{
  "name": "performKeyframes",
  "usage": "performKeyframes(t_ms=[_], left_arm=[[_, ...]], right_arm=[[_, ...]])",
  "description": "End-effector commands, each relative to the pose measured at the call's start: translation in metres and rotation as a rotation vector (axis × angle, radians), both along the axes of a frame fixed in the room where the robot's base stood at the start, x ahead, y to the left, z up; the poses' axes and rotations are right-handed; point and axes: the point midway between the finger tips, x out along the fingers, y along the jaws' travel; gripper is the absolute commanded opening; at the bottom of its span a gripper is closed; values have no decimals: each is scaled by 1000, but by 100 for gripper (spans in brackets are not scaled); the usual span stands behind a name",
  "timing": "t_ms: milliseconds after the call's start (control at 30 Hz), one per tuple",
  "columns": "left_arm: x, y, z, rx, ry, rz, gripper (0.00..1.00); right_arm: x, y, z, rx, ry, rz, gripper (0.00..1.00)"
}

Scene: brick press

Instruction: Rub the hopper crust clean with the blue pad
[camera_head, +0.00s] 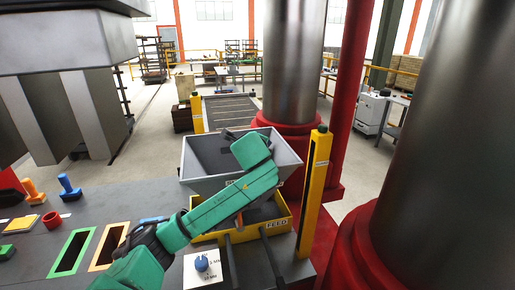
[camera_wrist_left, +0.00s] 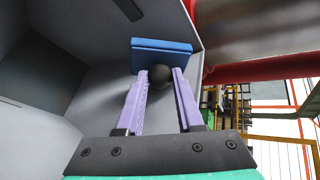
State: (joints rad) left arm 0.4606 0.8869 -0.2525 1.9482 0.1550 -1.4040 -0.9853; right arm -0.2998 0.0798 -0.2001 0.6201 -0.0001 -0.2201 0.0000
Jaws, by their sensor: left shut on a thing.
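The grey hopper (camera_head: 190,164) stands above the yellow feed frame, and my left arm reaches over its rim. In the left wrist view my left gripper (camera_wrist_left: 160,80) is shut on the black ball knob (camera_wrist_left: 160,76) of the blue pad (camera_wrist_left: 162,46). The pad lies beyond the fingertips, close to the grey hopper wall (camera_wrist_left: 100,85); I cannot tell whether it touches. A dark patch (camera_wrist_left: 129,8) shows on the wall at the top, apart from the pad; it may be crust. In the head view the pad is hidden by my arm. My right gripper is not in view.
A yellow post (camera_head: 314,190) stands right of the hopper, with red-based steel columns (camera_head: 295,75) behind and right. The bench holds green (camera_head: 73,252) and orange (camera_head: 108,246) framed slots, a blue knob (camera_head: 201,263), and blue and orange handled pieces at left.

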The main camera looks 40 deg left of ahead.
Motion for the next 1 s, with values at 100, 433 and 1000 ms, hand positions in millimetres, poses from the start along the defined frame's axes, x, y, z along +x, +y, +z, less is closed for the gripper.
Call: performKeyframes(t_ms=[100,433,1000], left_arm=[[-7,-11,5,0,-1,0,0],[-10,-15,6,0,-1,0,0],[-26,-37,16,0,-1,1,0]], right_arm=[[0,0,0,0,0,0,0],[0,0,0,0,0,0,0],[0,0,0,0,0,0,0]])
